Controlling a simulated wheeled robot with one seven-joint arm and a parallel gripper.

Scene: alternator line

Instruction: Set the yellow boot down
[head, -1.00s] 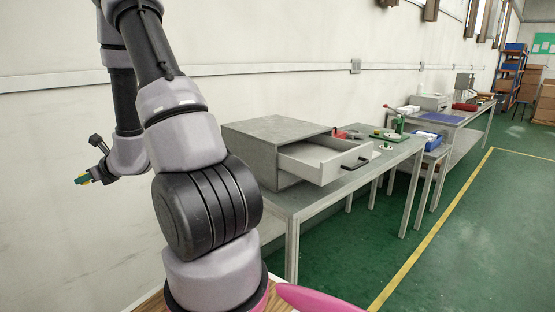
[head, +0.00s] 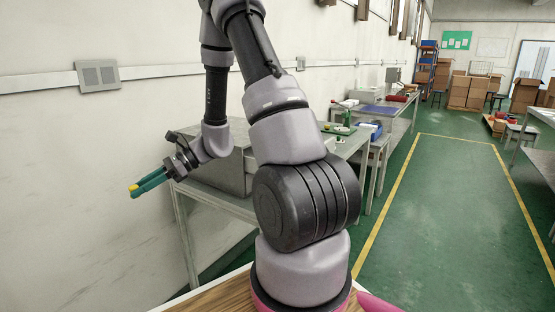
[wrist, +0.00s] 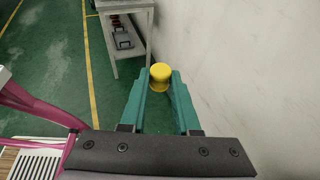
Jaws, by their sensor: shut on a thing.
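The yellow boot (wrist: 160,77) is a small yellow rounded cap with a flared lower rim. It sits between the teal fingertips of my gripper (wrist: 161,82) in the wrist view. My gripper is shut on it and holds it in the air. In the head view the yellow boot (head: 134,187) shows as a small spot at the tips of my gripper (head: 141,186), left of the near table (head: 215,203) and in front of the wall. Below it in the wrist view is green floor.
A grey drawer cabinet (head: 228,168) stands on the near table, partly hidden by my arm. Farther back are a green tray (head: 338,128), a blue bin (head: 369,130) and another bench. The wall (wrist: 240,70) is close on the right in the wrist view. Open floor (head: 440,220) lies to the right.

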